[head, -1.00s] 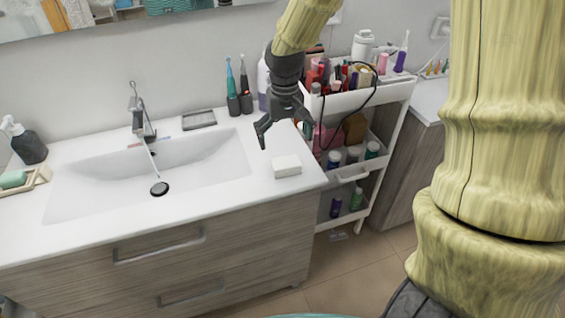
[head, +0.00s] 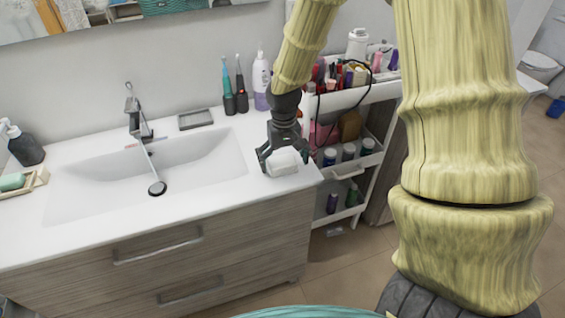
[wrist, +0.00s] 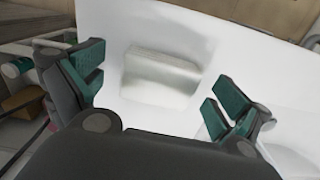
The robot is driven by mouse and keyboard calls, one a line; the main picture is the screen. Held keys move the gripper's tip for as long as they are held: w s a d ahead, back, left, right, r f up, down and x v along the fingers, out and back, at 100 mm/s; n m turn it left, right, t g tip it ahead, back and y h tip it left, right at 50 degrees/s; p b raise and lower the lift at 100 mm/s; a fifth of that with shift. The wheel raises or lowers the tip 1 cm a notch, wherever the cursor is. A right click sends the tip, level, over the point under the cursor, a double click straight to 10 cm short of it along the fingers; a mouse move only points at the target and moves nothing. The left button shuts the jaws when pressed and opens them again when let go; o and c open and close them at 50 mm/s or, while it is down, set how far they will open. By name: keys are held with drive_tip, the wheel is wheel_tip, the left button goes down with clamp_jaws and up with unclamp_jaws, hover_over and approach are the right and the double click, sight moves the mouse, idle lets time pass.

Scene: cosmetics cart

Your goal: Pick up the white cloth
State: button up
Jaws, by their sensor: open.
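The white cloth (head: 282,161) is a small folded block on the right front corner of the white counter. My gripper (head: 285,162) is lowered right at it in the head view, its fingers on either side. In the wrist view the cloth (wrist: 160,77) lies between and a little beyond the two open fingers (wrist: 155,92). The fingers have green pads, and a gap shows between each finger and the cloth. Nothing is held. Whether the fingertips touch the counter cannot be told.
The counter (head: 235,186) holds a sink with a faucet (head: 136,115) to the left. Toothbrushes (head: 236,90) and a lotion bottle (head: 261,80) stand behind my gripper. A white cart (head: 350,97) full of cosmetics stands close on the right. The counter's front edge is near the cloth.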

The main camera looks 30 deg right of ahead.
drive_tip(key=shift+f, duration=0.7)
drive_tip(key=shift+c, duration=0.4)
drive_tip(key=c, duration=0.9)
drive_tip(key=shift+r, duration=0.15)
drive_tip(key=shift+r+b, duration=0.3)
drive_tip(key=shift+r, duration=0.6)
drive_tip(key=shift+s+a+r+b, duration=0.15)
drive_tip(key=shift+r+b, duration=0.05)
drive_tip(key=shift+r, duration=0.15)
drive_tip(key=shift+s+a+r+b, duration=0.15)
drive_tip(key=shift+r+b, duration=0.05)
drive_tip(key=shift+r, duration=0.15)
drive_tip(key=s+a+b, duration=0.1)
drive_tip(key=s+a, duration=0.2)
drive_tip(key=s+a+r+b, duration=0.1)
drive_tip(key=s+a, duration=0.2)
drive_tip(key=s, duration=0.1)
drive_tip(key=s+a+b, duration=0.1)
drive_tip(key=s+a, duration=0.3)
drive_tip(key=shift+s+r, duration=0.25)
drive_tip(key=shift+r, duration=0.05)
